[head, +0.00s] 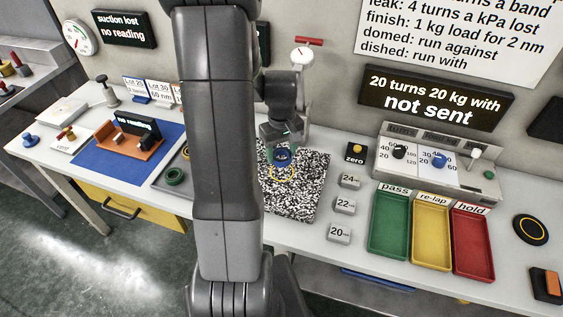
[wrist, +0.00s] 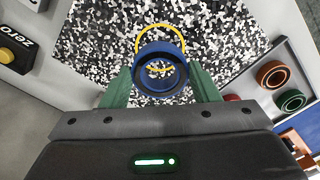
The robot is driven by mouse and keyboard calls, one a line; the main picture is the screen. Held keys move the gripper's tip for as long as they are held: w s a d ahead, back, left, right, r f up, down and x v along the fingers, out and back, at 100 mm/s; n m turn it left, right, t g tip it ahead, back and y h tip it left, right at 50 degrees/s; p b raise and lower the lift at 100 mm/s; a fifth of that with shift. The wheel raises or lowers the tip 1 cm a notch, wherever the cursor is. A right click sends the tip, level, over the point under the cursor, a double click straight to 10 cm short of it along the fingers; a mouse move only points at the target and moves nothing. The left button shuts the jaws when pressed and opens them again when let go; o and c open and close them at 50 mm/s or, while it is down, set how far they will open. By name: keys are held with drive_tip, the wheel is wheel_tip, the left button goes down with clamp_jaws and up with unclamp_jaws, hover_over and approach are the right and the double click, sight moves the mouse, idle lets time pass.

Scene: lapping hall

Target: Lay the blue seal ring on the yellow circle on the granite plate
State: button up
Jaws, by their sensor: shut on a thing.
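The blue seal ring (head: 283,156) is between the fingers of my gripper (head: 281,149), which is shut on it. In the wrist view the blue ring (wrist: 160,52) sits between the two green fingers of my gripper (wrist: 160,78). The black-and-white speckled granite plate (head: 308,190) lies on the bench below. The yellow circle (head: 281,180) is on the plate, partly hidden by the ring. In the wrist view the yellow circle (wrist: 158,26) arcs past the ring's far edge, and part of it shows through the ring. The ring appears held above the plate; the exact gap is unclear.
Blocks marked 24, 22 (head: 343,205) and 20 stand right of the plate. Beyond them are green (head: 389,226), yellow (head: 430,234) and red (head: 472,244) trays. Left of the plate, a grey tray (wrist: 259,97) holds a brown ring (wrist: 272,74) and a green ring (wrist: 292,102).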

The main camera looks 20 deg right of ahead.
sight(282, 172)
drive_tip(key=shift+f, duration=2.55)
drive_tip(key=shift+f, duration=0.1)
drive_tip(key=shift+f, duration=0.15)
drive_tip(key=o, duration=1)
drive_tip(key=shift+w+r, duration=0.1)
drive_tip(key=shift+r, duration=0.6)
wheel_tip(282, 172, up, 11)
drive_tip(key=shift+r, duration=0.1)
